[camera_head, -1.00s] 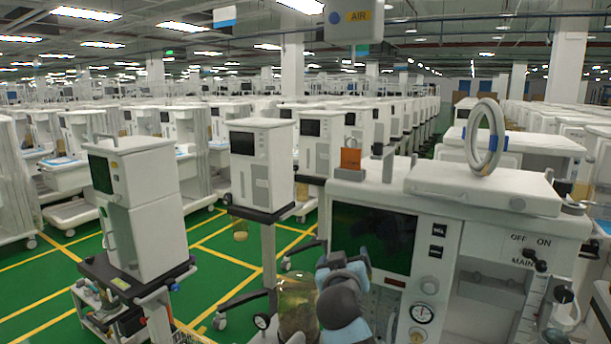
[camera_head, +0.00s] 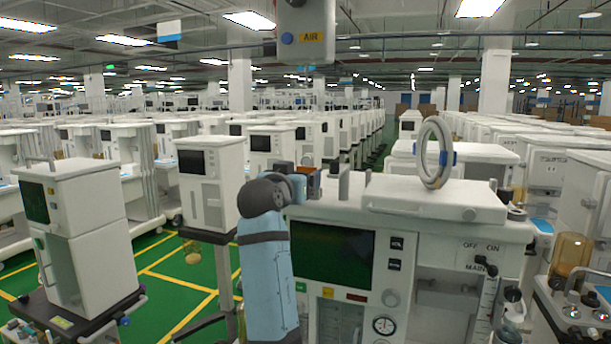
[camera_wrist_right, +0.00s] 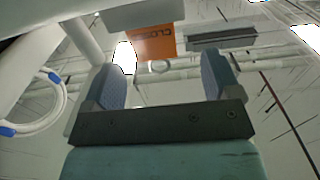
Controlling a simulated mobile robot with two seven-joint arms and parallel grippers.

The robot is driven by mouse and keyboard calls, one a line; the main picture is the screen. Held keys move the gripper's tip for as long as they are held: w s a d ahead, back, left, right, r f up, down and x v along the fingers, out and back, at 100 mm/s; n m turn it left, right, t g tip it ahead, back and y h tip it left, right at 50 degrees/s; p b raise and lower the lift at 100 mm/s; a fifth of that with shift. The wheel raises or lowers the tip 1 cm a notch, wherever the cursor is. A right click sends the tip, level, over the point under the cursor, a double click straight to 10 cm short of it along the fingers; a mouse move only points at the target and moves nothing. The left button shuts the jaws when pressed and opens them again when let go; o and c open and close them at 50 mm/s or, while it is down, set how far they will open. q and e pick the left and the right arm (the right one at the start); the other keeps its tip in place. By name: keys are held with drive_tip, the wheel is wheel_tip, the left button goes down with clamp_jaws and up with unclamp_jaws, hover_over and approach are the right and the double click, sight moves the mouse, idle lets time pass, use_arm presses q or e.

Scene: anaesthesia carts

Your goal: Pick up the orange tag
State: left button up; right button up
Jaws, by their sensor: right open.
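The orange tag (camera_wrist_right: 155,42) shows at the top of the right wrist view, with dark lettering on it. It is ahead of my right gripper (camera_wrist_right: 166,76), whose two blue-grey fingers are apart with nothing between them. In the head view the orange tag (camera_head: 314,183) stands on top of the cart with the dark screen, mostly hidden behind my right wrist and gripper (camera_head: 303,179). The gap between gripper and tag is hard to judge there. My left gripper is not in view.
The cart (camera_head: 460,250) carries a raised white lid (camera_head: 435,198) and an upright white ring hose (camera_head: 435,152) right of the tag. A dark post (camera_head: 343,182) stands close by the tag. Another monitor cart (camera_head: 205,180) is at the left. Green floor lies between carts.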

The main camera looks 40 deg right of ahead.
sight(309, 170)
drive_tip(key=shift+x, duration=0.75)
drive_tip(key=shift+w+d+r+p, duration=0.15)
drive_tip(key=shift+d+r+p, duration=0.1)
drive_tip(key=shift+d+p, duration=0.15)
drive_tip(key=p+x, duration=0.1)
drive_tip(key=x, duration=0.2)
drive_tip(key=shift+d+r+p, duration=0.15)
drive_tip(key=shift+d+p, duration=0.25)
drive_tip(key=shift+d, duration=0.4)
drive_tip(key=shift+a, duration=0.15)
drive_tip(key=shift+c, duration=1.1)
drive_tip(key=c, duration=0.8)
drive_tip(key=shift+r+b, duration=1.05)
drive_tip(key=shift+r, duration=3.8)
